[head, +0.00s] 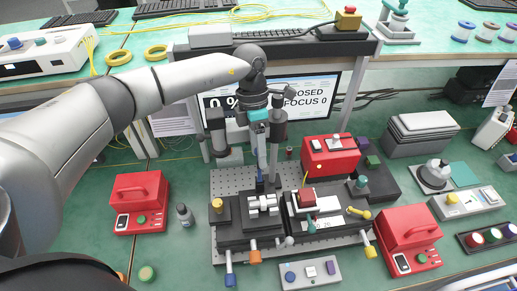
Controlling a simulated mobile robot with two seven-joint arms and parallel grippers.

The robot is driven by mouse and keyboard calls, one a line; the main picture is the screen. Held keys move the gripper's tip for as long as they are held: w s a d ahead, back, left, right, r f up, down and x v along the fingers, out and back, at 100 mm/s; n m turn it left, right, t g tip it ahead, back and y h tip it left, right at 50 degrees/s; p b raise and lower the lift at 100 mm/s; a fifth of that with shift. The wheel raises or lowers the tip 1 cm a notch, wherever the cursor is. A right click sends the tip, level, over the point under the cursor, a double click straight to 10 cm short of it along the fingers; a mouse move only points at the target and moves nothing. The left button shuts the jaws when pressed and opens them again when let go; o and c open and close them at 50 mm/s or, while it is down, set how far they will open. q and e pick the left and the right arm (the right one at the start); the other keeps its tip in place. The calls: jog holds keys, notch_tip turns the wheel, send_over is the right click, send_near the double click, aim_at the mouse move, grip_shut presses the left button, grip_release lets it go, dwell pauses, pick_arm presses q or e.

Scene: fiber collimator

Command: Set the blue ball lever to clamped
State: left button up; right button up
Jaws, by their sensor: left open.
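My left gripper (267,177) points down over the back of the metal breadboard (228,183), its slim fingers close behind the white ribbed block (263,203). It is open. A small dark blue piece (259,182) shows at the fingertips; I cannot tell whether it is the ball of the blue lever or touches a finger. No blue ball lever shows clearly, so its position cannot be read. A blue-ended knob (230,279) sticks out at the front left of the stage, well away from the gripper. My right gripper is out of view.
Red boxes stand left (140,202), behind (331,155) and right (410,238) of the stage. Orange (255,257) and yellow (369,250) knobs jut from its front. A small bottle (185,214) stands to the left. A monitor (310,98) stands behind. The front left bench is mostly clear.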

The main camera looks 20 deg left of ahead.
pick_arm(q)
jog(key=shift+f, duration=0.1)
jog(key=shift+c, duration=0.3)
grip_shut()
dwell(1.1)
